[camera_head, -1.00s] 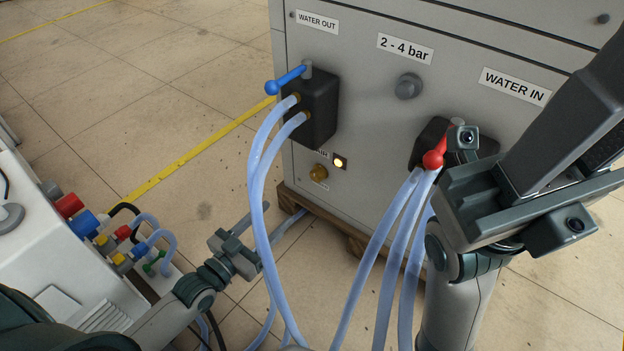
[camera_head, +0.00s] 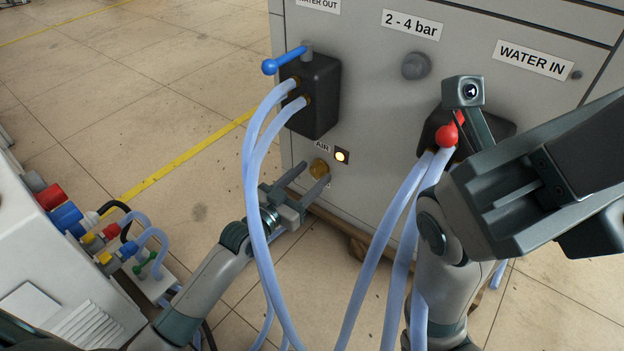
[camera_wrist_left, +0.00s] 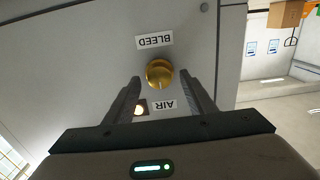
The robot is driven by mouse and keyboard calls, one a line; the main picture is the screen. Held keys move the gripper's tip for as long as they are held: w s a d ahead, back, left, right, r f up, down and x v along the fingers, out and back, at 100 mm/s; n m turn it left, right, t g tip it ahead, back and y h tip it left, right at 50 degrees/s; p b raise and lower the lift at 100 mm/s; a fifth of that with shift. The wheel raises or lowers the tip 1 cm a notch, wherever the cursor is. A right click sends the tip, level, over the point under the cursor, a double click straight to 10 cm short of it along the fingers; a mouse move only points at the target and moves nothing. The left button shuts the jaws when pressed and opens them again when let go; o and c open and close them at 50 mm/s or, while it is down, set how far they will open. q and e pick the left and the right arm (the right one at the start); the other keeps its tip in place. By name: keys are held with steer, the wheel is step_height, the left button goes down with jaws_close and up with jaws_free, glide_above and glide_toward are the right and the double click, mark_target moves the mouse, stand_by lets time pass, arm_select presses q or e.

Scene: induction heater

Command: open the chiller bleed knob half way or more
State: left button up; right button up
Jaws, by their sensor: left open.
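The brass bleed knob (camera_head: 319,168) sits low on the grey chiller's front panel, just left of a lit button (camera_head: 341,156). In the left wrist view the knob (camera_wrist_left: 159,73) shows beyond the fingertips, between a BLEED label (camera_wrist_left: 154,41) and an AIR label (camera_wrist_left: 164,105). My left gripper (camera_head: 312,176) is open, its two fingers pointing at the panel close to the knob. In the left wrist view the left gripper (camera_wrist_left: 160,82) has the knob roughly centred between its tips; whether they touch it I cannot tell. The right gripper's fingers are not clearly seen.
Pale blue hoses (camera_head: 262,200) hang from the black water-out block (camera_head: 313,95) and pass in front of my left wrist. A blue lever (camera_head: 284,60) and a red-knobbed lever (camera_head: 447,135) stick out above. A white machine (camera_head: 50,270) stands at lower left.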

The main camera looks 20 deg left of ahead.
arm_select(q)
steer(key=shift+w+d, duration=0.2)
steer(key=shift+w, duration=0.2)
steer(key=c, duration=1)
steer(key=shift+r, duration=0.1)
